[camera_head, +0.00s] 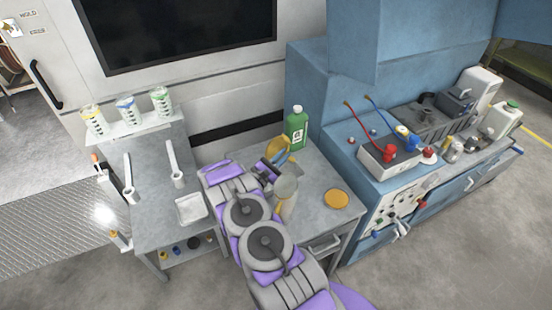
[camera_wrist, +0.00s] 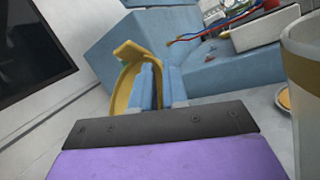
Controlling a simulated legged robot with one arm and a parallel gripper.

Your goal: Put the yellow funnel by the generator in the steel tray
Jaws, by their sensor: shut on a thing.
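The yellow funnel (camera_head: 276,146) is at the back of the middle grey table, in front of the blue cabinet. My gripper (camera_head: 280,160) is shut on it. In the wrist view, a yellow rim and tab of the funnel (camera_wrist: 128,48) show between and beside the blue fingers (camera_wrist: 160,80). My fingers and wrist hide part of it, and I cannot tell whether it touches the table. A small pale square tray (camera_head: 191,209), which looks like the steel tray, lies on the left cart, left of my arm, and looks empty.
A green bottle (camera_head: 296,128) stands just behind the funnel. A clear beaker (camera_head: 285,192) stands close right of my wrist, with an orange-yellow disc (camera_head: 337,199) farther right. Two pale wrenches (camera_head: 174,165) lie on the left cart. A box with red and blue cables (camera_head: 390,152) sits on the blue bench.

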